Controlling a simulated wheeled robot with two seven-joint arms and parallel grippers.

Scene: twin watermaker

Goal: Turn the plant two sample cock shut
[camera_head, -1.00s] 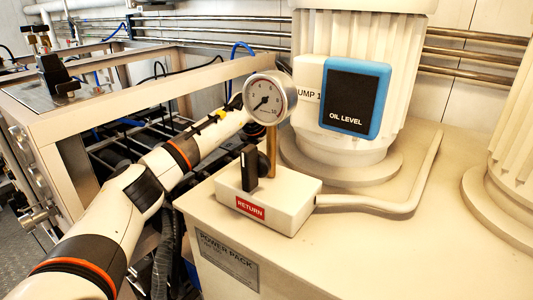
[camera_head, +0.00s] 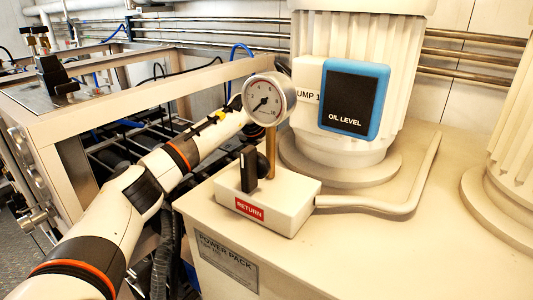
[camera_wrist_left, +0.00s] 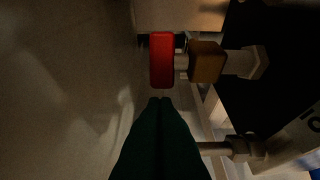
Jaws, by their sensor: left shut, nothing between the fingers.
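In the left wrist view a red handle (camera_wrist_left: 162,60) sits beside a brass valve body (camera_wrist_left: 207,62) with pale pipe fittings. It looks like a sample cock, but I see no label that tells which plant it belongs to. My left gripper (camera_wrist_left: 160,101) is shut and empty, its dark fingertips just below the red handle in the picture. A small gap seems to lie between them; I cannot tell the depth. In the head view my left arm reaches behind the pressure gauge, and its gripper is hidden there. My right gripper is in neither view.
The power pack (camera_head: 228,263) carries a white RETURN block (camera_head: 290,205) with a black lever (camera_head: 249,170), a gauge (camera_head: 268,100) and a pump with an OIL LEVEL box (camera_head: 350,97). A pale frame (camera_head: 105,118) with pipes stands at left. The wrist view is dim.

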